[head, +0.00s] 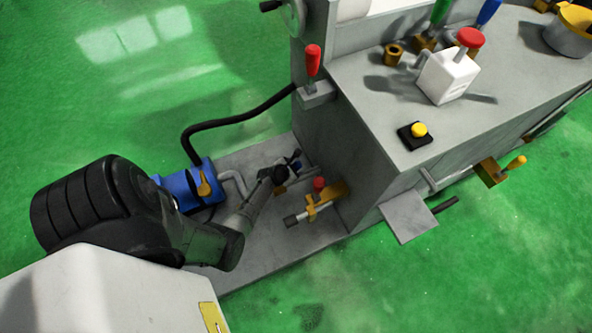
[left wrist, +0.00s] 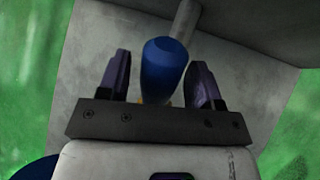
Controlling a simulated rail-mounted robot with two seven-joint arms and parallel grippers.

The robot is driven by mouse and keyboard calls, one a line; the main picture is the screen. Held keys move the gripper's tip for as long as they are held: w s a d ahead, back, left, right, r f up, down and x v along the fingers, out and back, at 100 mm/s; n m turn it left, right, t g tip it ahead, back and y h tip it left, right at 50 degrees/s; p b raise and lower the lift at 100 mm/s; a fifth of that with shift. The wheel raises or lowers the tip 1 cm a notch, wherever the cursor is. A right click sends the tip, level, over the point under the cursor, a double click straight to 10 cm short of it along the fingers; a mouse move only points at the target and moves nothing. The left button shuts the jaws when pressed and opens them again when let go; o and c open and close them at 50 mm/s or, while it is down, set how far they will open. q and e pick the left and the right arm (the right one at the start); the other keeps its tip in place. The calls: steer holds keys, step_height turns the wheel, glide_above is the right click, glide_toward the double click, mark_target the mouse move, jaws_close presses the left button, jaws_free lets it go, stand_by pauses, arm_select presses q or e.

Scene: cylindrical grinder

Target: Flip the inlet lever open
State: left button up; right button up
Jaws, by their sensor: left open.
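A blue lever handle (left wrist: 163,68) stands between the two dark fingers of my left gripper (left wrist: 160,58) in the left wrist view. The fingers are open, with a visible gap on each side of the handle. In the head view my left gripper (head: 291,163) is low beside the grey machine (head: 345,150), above its base plate. The lever there is mostly hidden by the gripper, with only a little blue showing. I cannot tell the lever's angle. My right gripper is not in view.
A brass valve (head: 325,200) with a red knob (head: 319,184) sits close to the right of the gripper. A blue pump (head: 183,186) with a yellow lever (head: 204,186) and black hose (head: 235,122) stands to the left. A red-handled lever (head: 312,62) is above. Green floor lies around.

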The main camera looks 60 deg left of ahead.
arm_select(q)
steer(key=shift+b+x, duration=0.5)
steer(key=shift+x, duration=0.5)
steer(key=shift+c, duration=0.2)
jaws_close()
